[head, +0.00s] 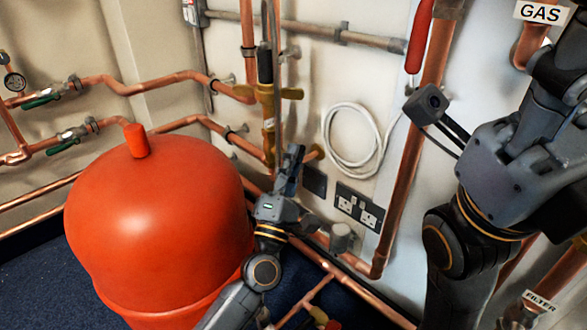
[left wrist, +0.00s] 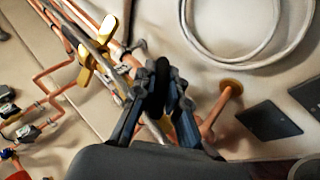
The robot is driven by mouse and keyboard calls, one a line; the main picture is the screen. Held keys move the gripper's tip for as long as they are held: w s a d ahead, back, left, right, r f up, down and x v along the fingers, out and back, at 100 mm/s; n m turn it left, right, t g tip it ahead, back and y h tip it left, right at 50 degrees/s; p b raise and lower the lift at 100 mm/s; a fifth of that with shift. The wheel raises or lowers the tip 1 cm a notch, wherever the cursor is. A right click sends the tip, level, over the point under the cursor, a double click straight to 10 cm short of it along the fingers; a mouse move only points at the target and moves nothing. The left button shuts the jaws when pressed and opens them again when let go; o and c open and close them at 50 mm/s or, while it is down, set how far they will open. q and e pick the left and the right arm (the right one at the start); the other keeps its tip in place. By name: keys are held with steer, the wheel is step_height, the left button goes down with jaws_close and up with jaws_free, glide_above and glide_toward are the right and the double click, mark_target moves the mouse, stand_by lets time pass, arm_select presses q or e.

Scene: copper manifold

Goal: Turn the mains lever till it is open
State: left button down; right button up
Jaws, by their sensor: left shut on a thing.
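My left gripper (head: 294,152) reaches up from the lower middle in the head view, in front of the pipework by the wall. In the left wrist view its fingers (left wrist: 163,78) are closed together on a narrow dark thing, which I take to be the mains lever; the fingers hide most of it, so its angle cannot be told. A brass butterfly handle (head: 266,92) is on the vertical pipe above the gripper, and shows apart from the fingers in the wrist view (left wrist: 98,50).
A big red tank (head: 160,220) stands left of my left arm. A red handle (head: 420,35) is at the top, near a thick copper pipe (head: 398,200). A coiled white cable (head: 352,142) and sockets (head: 358,206) are on the wall. Copper pipes crowd the floor.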

stand_by(0.4)
arm_select(q)
steer(key=c, duration=1.4)
jaws_free()
steer(key=shift+f, duration=0.1)
steer(key=v, duration=1.2)
